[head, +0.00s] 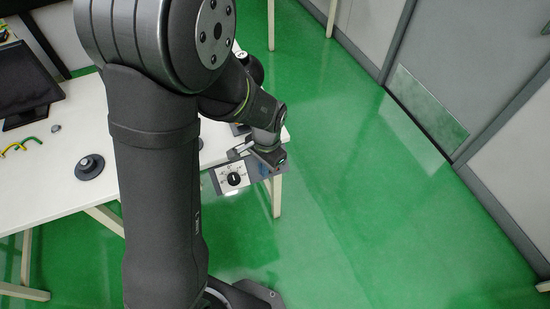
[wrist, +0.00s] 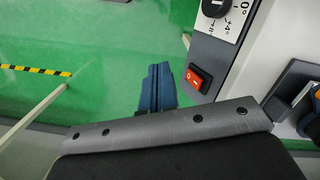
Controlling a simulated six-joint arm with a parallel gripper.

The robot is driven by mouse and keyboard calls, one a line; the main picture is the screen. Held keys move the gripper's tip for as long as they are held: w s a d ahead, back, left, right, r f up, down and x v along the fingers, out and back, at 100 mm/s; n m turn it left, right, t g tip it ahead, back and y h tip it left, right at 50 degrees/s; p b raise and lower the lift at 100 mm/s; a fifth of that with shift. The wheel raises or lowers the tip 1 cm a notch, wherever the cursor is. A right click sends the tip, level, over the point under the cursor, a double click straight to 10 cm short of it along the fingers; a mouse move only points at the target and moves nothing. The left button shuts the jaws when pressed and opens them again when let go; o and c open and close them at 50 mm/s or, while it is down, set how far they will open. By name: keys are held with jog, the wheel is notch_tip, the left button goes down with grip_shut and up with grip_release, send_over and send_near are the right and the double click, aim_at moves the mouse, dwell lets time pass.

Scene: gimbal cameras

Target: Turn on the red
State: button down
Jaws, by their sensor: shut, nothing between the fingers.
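A red rocker switch (wrist: 198,78) with white marks sits in a black frame on a grey panel (wrist: 208,55) in the wrist view. I cannot tell which side of it is pressed. My gripper (wrist: 157,72) has blue fingers that are shut together and empty. The fingertips are just left of the switch in the wrist view, apart from it in the picture, over green floor. In the head view the panel (head: 216,182) hangs at the table's edge beside my wrist, and the red switch is hidden there.
A black dial (head: 233,179) on a white scale is on the same panel. Open green floor lies right of the table, before a grey door (head: 470,60).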

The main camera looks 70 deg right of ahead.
jog(key=s+d+r+m+t+h, duration=0.1)
jog(key=s+d+r+m+h, duration=0.2)
jog(key=s+d+m, duration=0.1)
jog(key=shift+d+r+m, duration=0.25)
jog(key=shift+r+m, duration=0.05)
jog(key=shift+r, duration=0.05)
jog(key=w+d+f, duration=0.2)
jog(key=f, duration=0.3)
jog(key=w+d+f, duration=0.2)
jog(key=f, duration=0.4)
jog(key=shift+w, duration=0.15)
jog(key=shift+d+f, duration=0.1)
